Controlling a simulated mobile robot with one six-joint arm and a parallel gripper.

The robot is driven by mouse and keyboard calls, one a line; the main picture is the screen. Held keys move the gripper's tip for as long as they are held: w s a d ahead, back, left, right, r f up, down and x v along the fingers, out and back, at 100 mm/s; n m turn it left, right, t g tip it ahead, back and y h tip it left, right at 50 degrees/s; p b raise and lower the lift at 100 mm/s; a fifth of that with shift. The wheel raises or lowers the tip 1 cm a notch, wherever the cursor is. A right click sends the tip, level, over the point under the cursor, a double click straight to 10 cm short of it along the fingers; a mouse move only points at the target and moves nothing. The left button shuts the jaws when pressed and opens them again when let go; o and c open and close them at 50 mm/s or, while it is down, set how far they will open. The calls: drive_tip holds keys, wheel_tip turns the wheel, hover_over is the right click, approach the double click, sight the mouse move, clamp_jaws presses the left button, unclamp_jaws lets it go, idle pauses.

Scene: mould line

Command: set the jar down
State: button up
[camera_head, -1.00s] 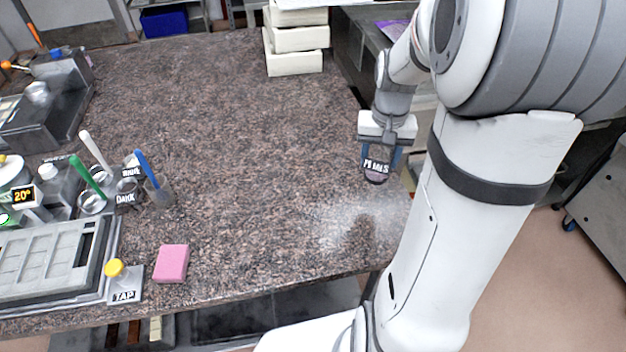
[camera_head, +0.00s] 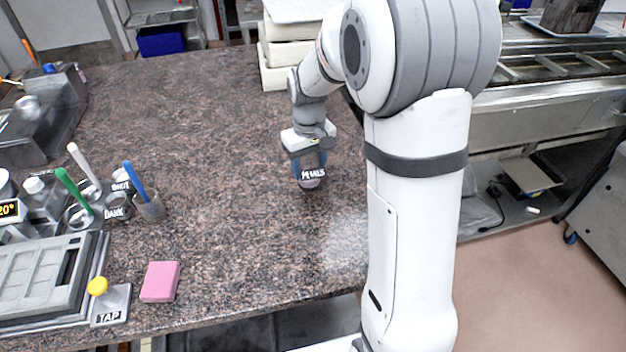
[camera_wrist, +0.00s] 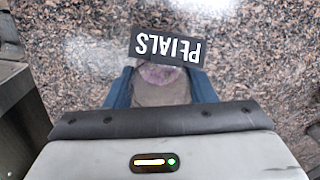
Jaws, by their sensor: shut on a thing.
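The jar (camera_head: 309,183) has a dark label reading PETALS and purplish contents. My gripper (camera_head: 308,162) is shut on it, with blue fingers on either side, over the right part of the speckled stone counter (camera_head: 220,200). In the wrist view the jar (camera_wrist: 160,76) sits between the blue fingers (camera_wrist: 160,90), its label upside down. I cannot tell whether the jar's base touches the counter or is a little above it.
A pink sponge (camera_head: 160,281) and a TAP plate with a yellow knob (camera_head: 98,287) lie at the front left. Several cups with coloured spatulas (camera_head: 148,207) stand behind them. White boxes (camera_head: 279,75) are stacked at the back. A whitish dusty patch (camera_head: 345,250) lies near the front right; the middle counter is clear.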

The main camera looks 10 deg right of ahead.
drive_tip(key=shift+f, duration=2.2)
drive_tip(key=shift+f, duration=0.25)
drive_tip(key=o, duration=1)
drive_tip(key=shift+r, duration=0.1)
wheel_tip(320, 180, up, 12)
drive_tip(key=s+m+t, duration=0.1)
drive_tip(key=s, duration=0.6)
drive_tip(key=s+m+t, duration=0.1)
drive_tip(key=s, duration=0.6)
drive_tip(key=s+d+r+m+t, duration=0.1)
drive_tip(key=s, duration=0.6)
drive_tip(key=shift+s+d, duration=0.1)
drive_tip(key=shift+s, duration=0.2)
